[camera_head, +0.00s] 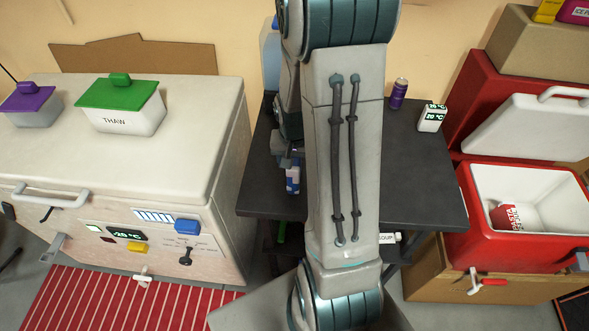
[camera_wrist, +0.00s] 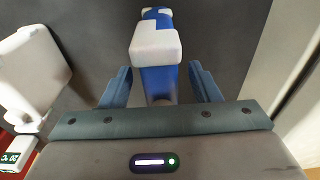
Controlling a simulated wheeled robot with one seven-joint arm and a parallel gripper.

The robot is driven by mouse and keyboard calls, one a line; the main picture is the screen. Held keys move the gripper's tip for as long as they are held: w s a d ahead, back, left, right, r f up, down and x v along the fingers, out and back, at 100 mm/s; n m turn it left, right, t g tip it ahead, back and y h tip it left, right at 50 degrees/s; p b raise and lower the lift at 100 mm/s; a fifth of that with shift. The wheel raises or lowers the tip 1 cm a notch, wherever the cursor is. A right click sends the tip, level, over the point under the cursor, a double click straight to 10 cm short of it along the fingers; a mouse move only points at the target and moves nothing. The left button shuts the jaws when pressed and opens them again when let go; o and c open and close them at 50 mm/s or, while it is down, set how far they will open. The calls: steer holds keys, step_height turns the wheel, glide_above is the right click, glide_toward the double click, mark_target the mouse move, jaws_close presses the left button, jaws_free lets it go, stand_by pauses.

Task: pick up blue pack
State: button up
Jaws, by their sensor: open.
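The blue pack (camera_head: 292,182), blue with white parts, stands on the dark table (camera_head: 425,190) near its left side. It also shows in the wrist view (camera_wrist: 158,82). My gripper (camera_wrist: 161,82) is open, with one finger on either side of the pack. In the wrist view a gap shows beside the fingers, and I cannot tell whether either finger touches it. In the head view my gripper (camera_head: 287,157) is partly hidden beside my arm, just behind the pack.
A purple can (camera_head: 399,94) and a white temperature display (camera_head: 432,118) stand at the table's back right. A white chest freezer (camera_head: 200,130) stands close on the left. An open red cooler (camera_head: 462,195) stands on the right. My arm hides the table's middle.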

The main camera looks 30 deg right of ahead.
steer(key=shift+f, duration=0.6)
jaws_close()
steer(key=shift+r, duration=0.1)
